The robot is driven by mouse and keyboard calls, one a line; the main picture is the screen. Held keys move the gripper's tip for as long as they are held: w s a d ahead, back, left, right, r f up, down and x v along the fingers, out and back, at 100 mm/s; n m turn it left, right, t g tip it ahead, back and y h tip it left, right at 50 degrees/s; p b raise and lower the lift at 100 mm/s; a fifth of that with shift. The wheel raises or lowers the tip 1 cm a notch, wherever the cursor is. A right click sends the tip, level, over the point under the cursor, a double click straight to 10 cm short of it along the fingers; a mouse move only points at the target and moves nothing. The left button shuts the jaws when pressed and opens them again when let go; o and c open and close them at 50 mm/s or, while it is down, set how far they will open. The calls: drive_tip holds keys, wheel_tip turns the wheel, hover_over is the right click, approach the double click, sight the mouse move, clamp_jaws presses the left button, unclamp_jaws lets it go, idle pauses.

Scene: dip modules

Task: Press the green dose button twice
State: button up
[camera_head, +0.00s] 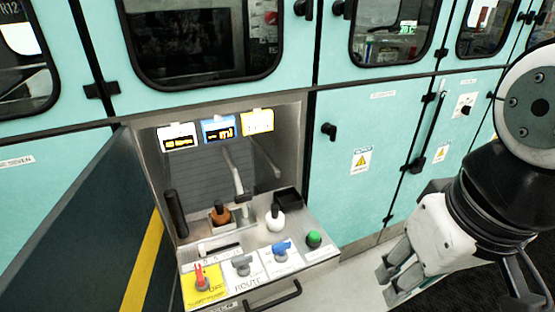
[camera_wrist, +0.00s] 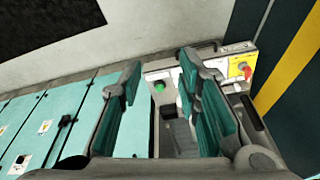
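The green dose button (camera_head: 314,239) is a round green cap at the right end of the tilted control panel in the head view. It also shows in the wrist view (camera_wrist: 159,87), between my two fingers but farther off. My gripper (camera_head: 391,277) is to the right of the panel in the head view, apart from the button. In the wrist view my gripper (camera_wrist: 160,100) has its two teal-padded fingers spread wide, with nothing between them touching. The button is not covered in either view.
The panel (camera_head: 300,287) also carries a red-handled switch on yellow (camera_head: 201,279), a grey knob (camera_head: 242,265) and a blue knob (camera_head: 281,250). Bottles, a white one (camera_head: 275,220) and a brown one (camera_head: 220,213), stand behind. An open dark door (camera_head: 85,240) flanks the left.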

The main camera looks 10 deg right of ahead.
clamp_jaws()
idle(1.0)
